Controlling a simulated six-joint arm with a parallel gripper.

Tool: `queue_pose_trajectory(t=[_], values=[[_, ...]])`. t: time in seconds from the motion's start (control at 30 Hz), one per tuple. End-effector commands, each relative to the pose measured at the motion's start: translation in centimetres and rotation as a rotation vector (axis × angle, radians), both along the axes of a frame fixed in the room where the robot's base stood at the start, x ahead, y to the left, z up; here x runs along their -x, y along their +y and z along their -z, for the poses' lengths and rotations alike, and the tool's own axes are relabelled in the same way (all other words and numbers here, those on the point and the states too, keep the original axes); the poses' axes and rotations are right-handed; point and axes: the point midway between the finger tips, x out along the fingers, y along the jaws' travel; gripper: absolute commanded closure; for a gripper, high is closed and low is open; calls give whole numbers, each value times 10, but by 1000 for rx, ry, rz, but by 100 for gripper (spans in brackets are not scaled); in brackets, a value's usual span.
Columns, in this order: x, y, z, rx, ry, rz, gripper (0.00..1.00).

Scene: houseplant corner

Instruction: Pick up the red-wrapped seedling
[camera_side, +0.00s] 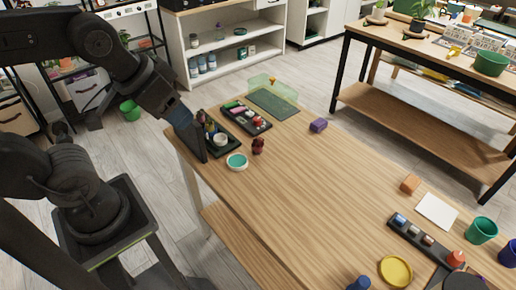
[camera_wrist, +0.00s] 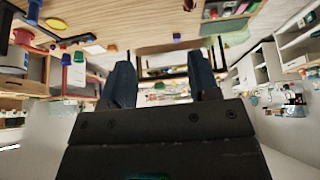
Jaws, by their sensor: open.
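My gripper (camera_side: 188,128) is at the left end of the wooden table, beside the trays there. In the wrist view its two dark blue fingers stand apart with nothing between them (camera_wrist: 163,80). No item is plainly a red-wrapped seedling. A small dark red item (camera_side: 258,145) stands on the table, right of my gripper and apart from it. A long black tray (camera_side: 402,232) at the table's far right end holds small blue, pale and reddish-brown pieces, too small to identify. Another black tray (camera_side: 262,128) near my gripper holds pink, white and red bits.
A teal-rimmed dish (camera_side: 237,162) and a purple block (camera_side: 318,125) are on the table. A green mat (camera_side: 273,103) lies at the back. An orange block (camera_side: 410,184), white sheet (camera_side: 436,211), yellow disc (camera_side: 396,271) and green cup (camera_side: 482,230) are at right. The table's middle is clear.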

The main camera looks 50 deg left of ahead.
Motion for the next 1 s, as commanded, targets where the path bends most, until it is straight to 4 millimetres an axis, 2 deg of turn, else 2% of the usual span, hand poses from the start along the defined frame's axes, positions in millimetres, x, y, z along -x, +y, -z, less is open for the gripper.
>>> queue_pose_trajectory(t=[0.13,0.37,0.47,0.57,0.77,0.87,1.0], values=[[0,0,0,0,0,0,39],[-1,0,0,1,2,-6,39],[-10,2,1,5,19,-46,39],[-30,7,4,15,50,-137,39],[-90,18,25,31,108,-400,39],[-122,23,43,35,121,-528,39],[-163,28,78,39,127,-702,39]])
